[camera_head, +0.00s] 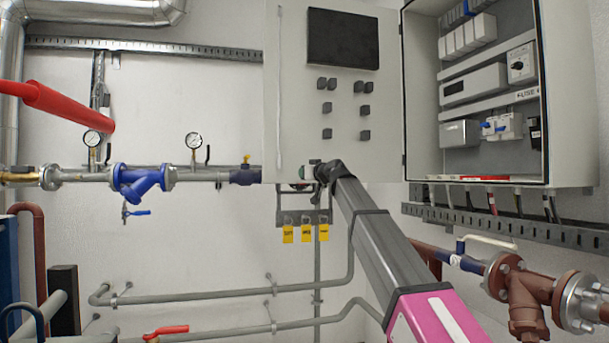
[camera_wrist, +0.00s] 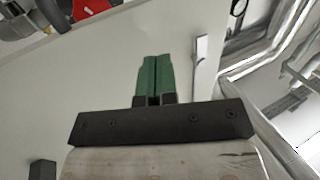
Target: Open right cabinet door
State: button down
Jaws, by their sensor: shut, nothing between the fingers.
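The cabinet (camera_head: 592,95) at the upper right stands open, and its inside shows. Its door (camera_head: 300,100) is swung out wide to the left of the opening, with a dark rectangular panel and several small dark blocks on the face I see. My gripper (camera_head: 318,170) is at the lower edge of the door, left of the cabinet opening. In the wrist view the green fingers of my gripper (camera_wrist: 154,78) are together and empty in front of a pale flat panel. A light, narrow handle-like piece (camera_wrist: 200,62) is right of the fingertips. Contact with the panel cannot be told.
A slotted cable rail (camera_head: 500,223) runs below the cabinet. Yellow tags (camera_head: 305,233) hang below the door. A brown valve (camera_head: 527,293) is at the lower right. Gauges and a blue strainer (camera_head: 140,182) sit on the left pipe. Grey pipes (camera_head: 200,292) run low along the wall.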

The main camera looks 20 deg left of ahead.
jog(key=s+d, duration=0.7)
jog(key=s, duration=0.5)
jog(key=w+d+f+m+g+h, duration=0.1)
jog(key=w+d+f+m+h, duration=0.15)
jog(key=d+f, duration=0.75)
jog(key=w+d+f+m+g+h, duration=0.1)
jog(key=d+f+h, duration=0.2)
jog(key=f, duration=1.6)
jog(key=w+d+f+m+g+h, duration=0.1)
jog(key=d+f+m+h, duration=0.15)
jog(key=d+f, duration=0.75)
jog(key=s+d+f+m+g+h, duration=0.1)
jog(key=s+d+f+g+h, duration=0.1)
jog(key=s+d+f, duration=0.5)
jog(key=s+d+f+m+g+h, duration=0.2)
jog(key=s+d+f, duration=0.5)
jog(key=f, duration=1.1)
jog(key=s+d+f+m+g+h, duration=0.2)
jog(key=s+d+f, duration=0.5)
jog(key=f, duration=0.5)
jog(key=shift+f+g+h, duration=0.15)
jog(key=shift+g+h, duration=0.25)
jog(key=shift+g, duration=0.3)
jog(key=c, duration=1.8)
grip_release()
